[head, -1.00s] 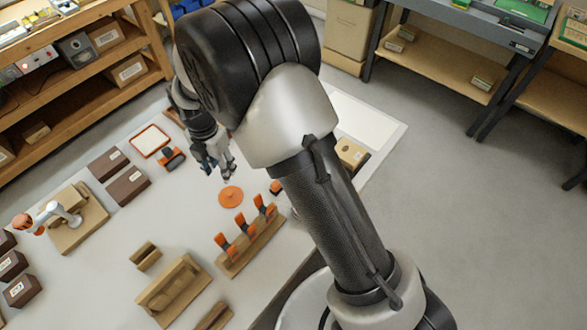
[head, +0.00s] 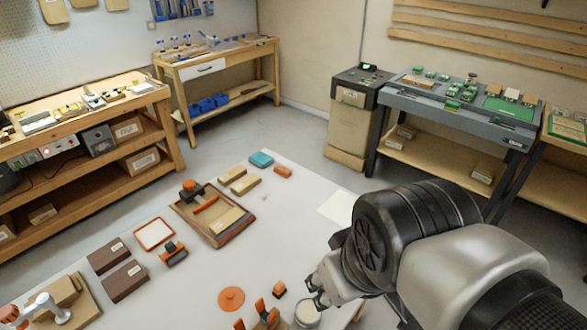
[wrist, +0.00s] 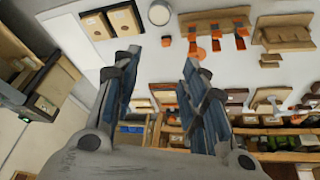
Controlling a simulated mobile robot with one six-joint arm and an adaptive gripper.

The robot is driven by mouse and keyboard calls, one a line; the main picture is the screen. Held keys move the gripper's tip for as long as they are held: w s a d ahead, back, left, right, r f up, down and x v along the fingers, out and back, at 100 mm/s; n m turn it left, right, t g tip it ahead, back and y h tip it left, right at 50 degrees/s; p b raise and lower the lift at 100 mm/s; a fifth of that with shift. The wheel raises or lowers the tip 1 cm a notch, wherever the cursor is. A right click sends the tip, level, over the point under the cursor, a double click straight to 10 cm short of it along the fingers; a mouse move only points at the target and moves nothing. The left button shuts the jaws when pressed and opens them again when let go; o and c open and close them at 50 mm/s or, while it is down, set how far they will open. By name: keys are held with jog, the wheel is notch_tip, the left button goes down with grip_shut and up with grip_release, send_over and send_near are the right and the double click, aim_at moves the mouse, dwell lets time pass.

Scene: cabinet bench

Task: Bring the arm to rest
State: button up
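My gripper (head: 316,290) is at the lower right in the head view, beside the right edge of the white bench top (head: 205,280). In the wrist view my gripper (wrist: 160,58) has its two fingers well apart. Nothing is held between them. My arm is folded in the lower right of the head view and hides the bench's near right corner. The gripper looks clear of the things on the bench, though its exact height is hard to tell.
A round white-topped container (head: 307,314) stands close to my gripper. An orange disc (head: 231,299), orange clamps (head: 266,313) and a wooden tray (head: 214,230) are on the bench. Grey floor (head: 330,165) lies open beyond it.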

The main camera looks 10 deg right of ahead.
jog(key=shift+s+d+f+m, duration=0.15)
jog(key=shift+s+d+m, duration=0.05)
jog(key=shift+s+m, duration=0.35)
jog(key=shift+s+d+f+m, duration=0.1)
jog(key=shift+s+d+m, duration=0.05)
jog(key=shift+s+m, duration=0.4)
